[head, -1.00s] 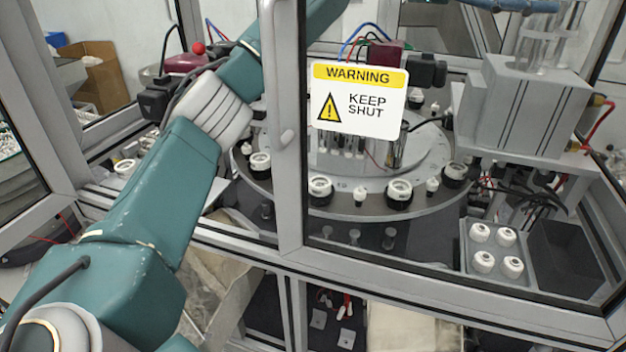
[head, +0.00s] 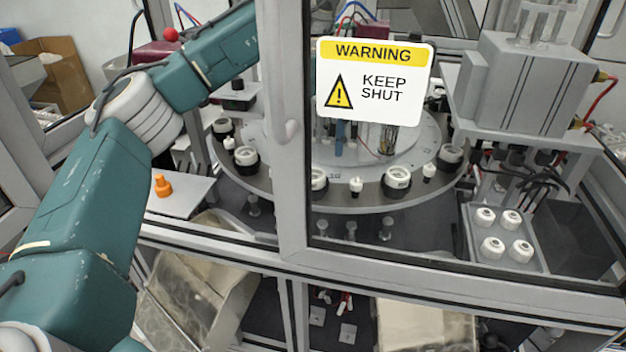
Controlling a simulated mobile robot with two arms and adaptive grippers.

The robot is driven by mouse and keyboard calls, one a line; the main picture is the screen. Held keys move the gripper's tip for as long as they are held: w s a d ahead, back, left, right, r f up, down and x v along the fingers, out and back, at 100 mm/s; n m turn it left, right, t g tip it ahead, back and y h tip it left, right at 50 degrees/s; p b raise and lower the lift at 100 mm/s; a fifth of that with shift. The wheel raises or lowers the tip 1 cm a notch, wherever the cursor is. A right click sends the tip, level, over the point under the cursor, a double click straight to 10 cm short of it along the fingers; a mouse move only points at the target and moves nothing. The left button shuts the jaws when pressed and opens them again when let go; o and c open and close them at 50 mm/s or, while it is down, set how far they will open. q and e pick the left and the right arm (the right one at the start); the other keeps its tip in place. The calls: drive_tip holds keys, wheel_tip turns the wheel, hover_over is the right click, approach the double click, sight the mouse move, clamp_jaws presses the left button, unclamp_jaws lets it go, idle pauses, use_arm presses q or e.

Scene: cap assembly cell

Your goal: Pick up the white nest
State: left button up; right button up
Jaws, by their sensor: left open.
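Several white ring-shaped nests sit in black holders around the grey dial (head: 290,195) inside the cell. One white nest (head: 397,178) is at the dial's front right and another white nest (head: 246,155) is left of the door post. I cannot tell which one the task means. My left arm reaches in from the left, above the dial, and passes behind the door post. My left gripper is open; the post and the warning sign hide most of it, and I see nothing held in it. My right gripper is not in view.
The grey door post (head: 280,130) and warning sign (head: 374,82) block part of the view. A grey tray (head: 468,232) of white caps and a black bin (head: 570,245) stand at right. An orange piece (head: 161,186) is on a grey plate at left.

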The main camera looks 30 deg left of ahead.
use_arm(q)
drive_tip(key=shift+s+a+f, duration=0.1)
drive_tip(key=shift+a+f, duration=0.05)
drive_tip(key=shift+f, duration=0.05)
drive_tip(key=f+p, duration=0.2)
drive_tip(key=f, duration=0.2)
drive_tip(key=shift+s+p, duration=0.2)
drive_tip(key=shift+p, duration=0.2)
drive_tip(key=shift+w+f, duration=0.1)
drive_tip(key=shift+f, duration=0.4)
drive_tip(key=shift+r, duration=0.1)
drive_tip(key=c, duration=1.3)
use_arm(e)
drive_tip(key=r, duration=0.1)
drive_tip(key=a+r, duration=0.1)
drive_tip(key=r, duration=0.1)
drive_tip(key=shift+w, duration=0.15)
